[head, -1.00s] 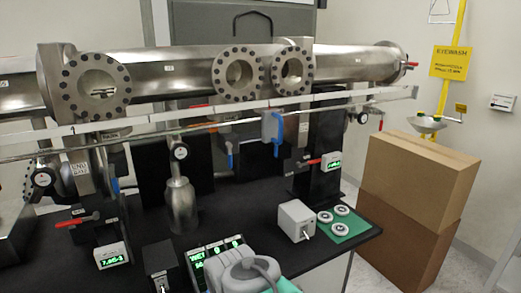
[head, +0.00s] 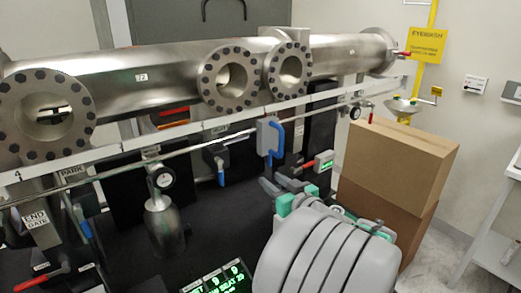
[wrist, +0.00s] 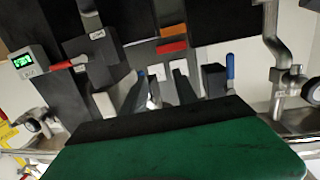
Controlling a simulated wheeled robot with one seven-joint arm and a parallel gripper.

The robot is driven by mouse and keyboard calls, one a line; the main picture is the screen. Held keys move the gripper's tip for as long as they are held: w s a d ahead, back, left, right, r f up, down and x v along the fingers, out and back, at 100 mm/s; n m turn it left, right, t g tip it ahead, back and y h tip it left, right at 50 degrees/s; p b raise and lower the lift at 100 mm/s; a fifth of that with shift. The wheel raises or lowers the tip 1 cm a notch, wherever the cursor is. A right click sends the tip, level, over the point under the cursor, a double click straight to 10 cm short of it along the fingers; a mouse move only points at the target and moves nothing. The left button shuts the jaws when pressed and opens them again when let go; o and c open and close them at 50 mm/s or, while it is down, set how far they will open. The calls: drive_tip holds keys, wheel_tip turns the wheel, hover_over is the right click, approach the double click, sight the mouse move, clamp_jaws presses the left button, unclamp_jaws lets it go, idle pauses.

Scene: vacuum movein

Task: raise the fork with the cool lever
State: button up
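My gripper (head: 282,183) is at the lower right of the head view, over the bench, with green parts and dark fingers. The fingers look apart with nothing between them. A lever with a red handle (head: 290,172) and a green display (head: 325,160) is just beyond the fingertips; both show in the wrist view, the red lever (wrist: 66,63) at upper left. A blue-handled lever (head: 221,172) hangs left of my gripper, and a larger blue handle (head: 275,138) on a grey block is above it. No cool label is legible, and I cannot pick out the fork.
A long steel tube (head: 165,75) with round flanges spans the scene above a white rail (head: 130,145). A steel bottle (head: 164,222) hangs at left. Cardboard boxes (head: 395,160) stand at right, and a white cart (head: 500,225) is at the far right edge.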

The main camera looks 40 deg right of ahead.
sight(271, 158)
drive_tip(key=shift+m+t+h, duration=0.4)
drive_tip(key=shift+m+h, duration=0.1)
drive_tip(key=shift+h, duration=0.4)
drive_tip(key=w+d+p, duration=0.1)
drive_tip(key=w+d+r+p, duration=0.1)
drive_tip(key=w+d, duration=0.1)
drive_tip(key=w+d+r+p, duration=0.1)
drive_tip(key=d, duration=0.1)
drive_tip(key=shift+w+d+r, duration=0.1)
drive_tip(key=shift+w+r, duration=0.15)
drive_tip(key=shift+w, duration=0.15)
drive_tip(key=shift+w+f, duration=0.1)
drive_tip(key=shift+w, duration=0.15)
drive_tip(key=shift+c, duration=0.2)
clamp_jaws()
